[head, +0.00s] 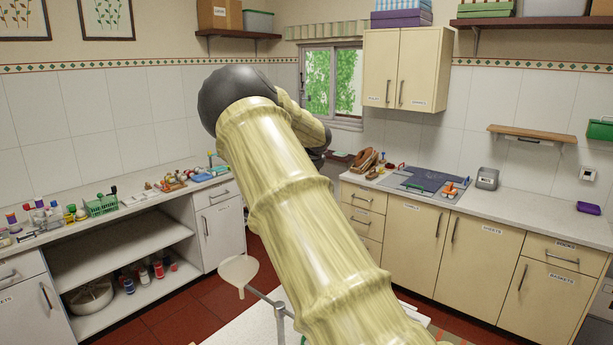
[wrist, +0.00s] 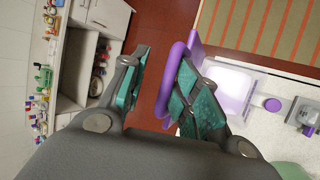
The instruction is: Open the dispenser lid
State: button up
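My gripper (wrist: 158,72) is open in the wrist view, with one teal-padded finger on each side of a gap. A purple curved bar (wrist: 166,82) runs along the inner side of the right finger, which partly hides it. I cannot tell whether they touch. Behind that finger is a pale lavender box-like body (wrist: 232,84) with a purple edge and a round purple knob (wrist: 272,104). It looks like the dispenser, with the bar perhaps part of its lid. In the head view my arm covers the middle, and gripper and dispenser are hidden.
A white table (head: 245,328) stands below my arm, with a pale round piece (head: 238,270) near its left side. A grey device (wrist: 302,115) is right of the lavender body. Left counter (head: 135,207) holds many small items. Red floor (head: 190,300) lies open between.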

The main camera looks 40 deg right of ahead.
jog(key=shift+f, duration=0.2)
jog(key=shift+r, duration=0.1)
jog(key=v, duration=1.2)
jog(key=shift+s+d, duration=0.1)
